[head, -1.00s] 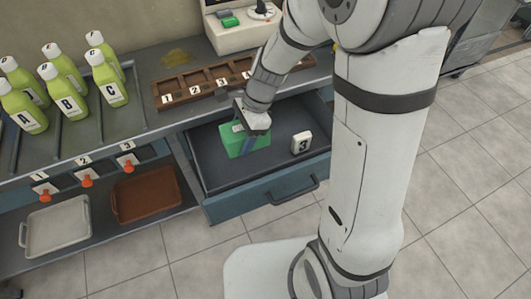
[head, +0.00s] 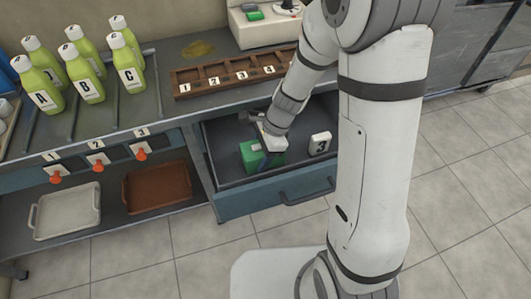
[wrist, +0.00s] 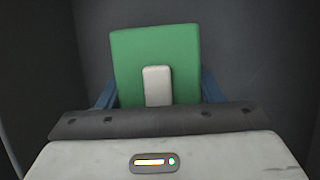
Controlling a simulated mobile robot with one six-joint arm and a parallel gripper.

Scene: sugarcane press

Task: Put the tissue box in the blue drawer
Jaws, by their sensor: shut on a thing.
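The green tissue box (head: 258,158) is inside the open blue drawer (head: 262,200), left of the white block. In the wrist view the tissue box (wrist: 185,50) shows its green face with a white patch at the centre. My gripper (head: 268,146) is above the box, and its blue fingers lie along both sides of it, shut on it. The gripper also shows in the wrist view (wrist: 158,95). Whether the box touches the drawer floor I cannot tell. The fingertips are hidden.
A white block marked 3 (head: 320,144) stands in the drawer, right of the box. A brown numbered rack (head: 228,86) and green bottles (head: 90,82) stand on the counter above. A white tray (head: 66,210) and a brown tray (head: 157,187) lie on the lower shelf.

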